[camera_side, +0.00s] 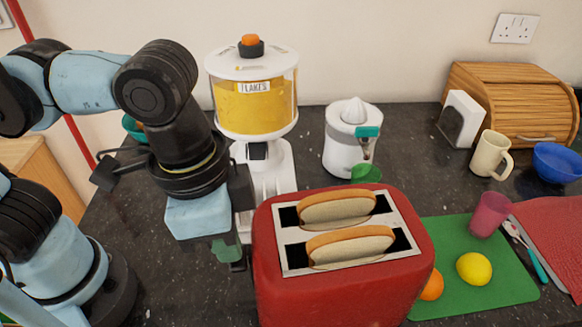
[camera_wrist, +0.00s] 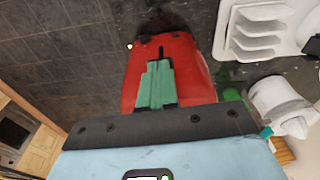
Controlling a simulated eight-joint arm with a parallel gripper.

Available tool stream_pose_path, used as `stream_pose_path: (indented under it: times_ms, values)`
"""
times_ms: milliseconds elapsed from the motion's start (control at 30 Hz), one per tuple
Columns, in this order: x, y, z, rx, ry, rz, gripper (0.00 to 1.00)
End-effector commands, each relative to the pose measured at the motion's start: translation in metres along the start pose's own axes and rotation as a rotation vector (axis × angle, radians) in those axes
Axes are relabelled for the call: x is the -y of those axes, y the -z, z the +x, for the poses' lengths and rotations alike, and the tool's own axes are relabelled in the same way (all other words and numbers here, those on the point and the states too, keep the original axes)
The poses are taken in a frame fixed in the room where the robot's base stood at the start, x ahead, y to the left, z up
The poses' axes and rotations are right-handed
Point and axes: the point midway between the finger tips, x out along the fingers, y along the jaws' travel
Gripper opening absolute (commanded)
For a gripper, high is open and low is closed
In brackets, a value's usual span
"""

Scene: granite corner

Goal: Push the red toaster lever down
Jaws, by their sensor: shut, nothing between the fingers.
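The red toaster (camera_side: 340,278) stands on the dark worktop with a slice of bread in each of its two slots. It also shows in the wrist view (camera_wrist: 192,65), where a dark vertical slit is visible on its end face. My gripper (camera_side: 236,262) is at the toaster's left end, pointing down, with its green fingers low beside the red side. In the wrist view my gripper's fingers (camera_wrist: 160,66) are shut together, empty, in front of the slit. I cannot make out the lever; the fingers may cover it. Contact with the toaster cannot be told.
A flakes dispenser (camera_side: 255,95) stands close behind my gripper. A white juicer (camera_side: 351,145) is behind the toaster. A green board (camera_side: 478,290) with a lemon (camera_side: 474,269), an orange (camera_side: 432,286) and a pink cup (camera_side: 490,214) lies to the right. The worktop left of my gripper is clear.

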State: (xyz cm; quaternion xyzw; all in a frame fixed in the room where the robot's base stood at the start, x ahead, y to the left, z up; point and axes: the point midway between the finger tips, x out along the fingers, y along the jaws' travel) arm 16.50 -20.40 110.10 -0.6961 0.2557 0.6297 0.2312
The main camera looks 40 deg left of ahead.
Motion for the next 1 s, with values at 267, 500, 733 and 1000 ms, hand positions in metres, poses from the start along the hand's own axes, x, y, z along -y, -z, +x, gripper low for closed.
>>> stream_pose_path:
  times_ms: [267,500,733,1000]
  values:
    - [0.000,-0.001,0.018,0.000,0.000,0.000,0.00]
    - [0.000,-0.004,0.044,0.000,0.000,0.000,0.00]
    - [0.000,-0.006,0.065,0.000,0.000,0.000,0.00]
    - [0.000,-0.013,0.061,0.000,0.000,0.002,0.00]
